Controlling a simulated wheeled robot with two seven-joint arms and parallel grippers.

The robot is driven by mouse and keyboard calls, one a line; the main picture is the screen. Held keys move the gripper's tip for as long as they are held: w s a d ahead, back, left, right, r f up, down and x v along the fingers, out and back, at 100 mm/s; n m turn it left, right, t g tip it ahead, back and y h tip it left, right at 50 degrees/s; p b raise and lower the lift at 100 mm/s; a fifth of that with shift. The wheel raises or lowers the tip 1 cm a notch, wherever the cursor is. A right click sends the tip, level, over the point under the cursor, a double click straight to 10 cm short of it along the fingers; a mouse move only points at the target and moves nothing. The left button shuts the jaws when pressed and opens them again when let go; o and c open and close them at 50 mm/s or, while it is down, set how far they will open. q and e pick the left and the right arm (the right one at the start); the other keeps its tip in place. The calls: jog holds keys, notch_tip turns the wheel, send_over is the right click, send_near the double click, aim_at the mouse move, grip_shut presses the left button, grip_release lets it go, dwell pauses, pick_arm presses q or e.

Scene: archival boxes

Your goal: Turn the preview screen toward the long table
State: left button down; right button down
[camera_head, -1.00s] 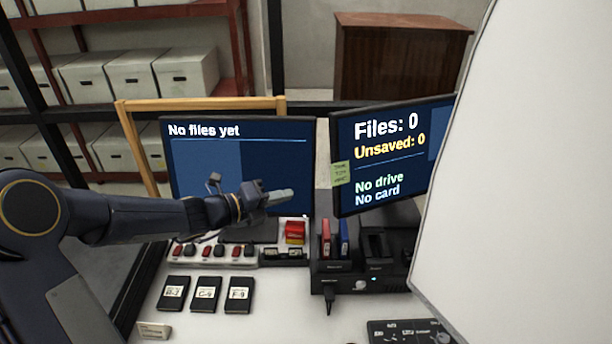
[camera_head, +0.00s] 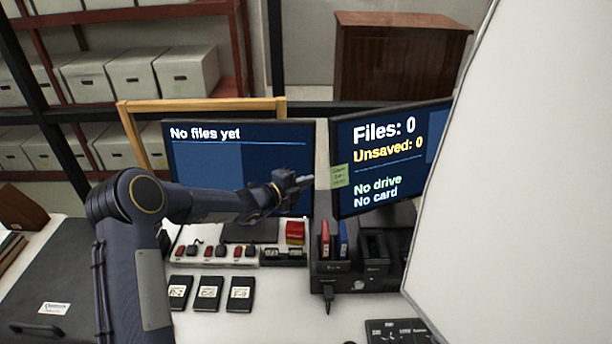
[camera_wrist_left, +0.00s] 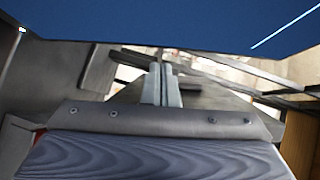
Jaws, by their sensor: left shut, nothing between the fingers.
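The screen reading "No files yet" (camera_head: 205,158), which I take as the preview screen, stands at the back of the white table (camera_head: 270,325). My left gripper (camera_head: 306,181) is shut and empty, in front of this screen at its right edge. I cannot tell if it touches it. In the left wrist view the closed fingers (camera_wrist_left: 163,85) point ahead beneath a blue screen face (camera_wrist_left: 150,25). My right gripper is not in view.
A second screen, "Files: 0" (camera_head: 385,150), stands close to the right. Below are a black dock (camera_head: 350,283), a strip of small drives (camera_head: 215,254) and several black cards (camera_head: 208,294). A large pale panel (camera_head: 520,170) blocks the right. A black case (camera_head: 50,285) lies left.

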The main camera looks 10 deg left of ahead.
pick_arm(q)
jog(key=shift+w+a+f, duration=0.15)
jog(key=shift+w+f, duration=0.05)
jog(key=shift+w, duration=0.6)
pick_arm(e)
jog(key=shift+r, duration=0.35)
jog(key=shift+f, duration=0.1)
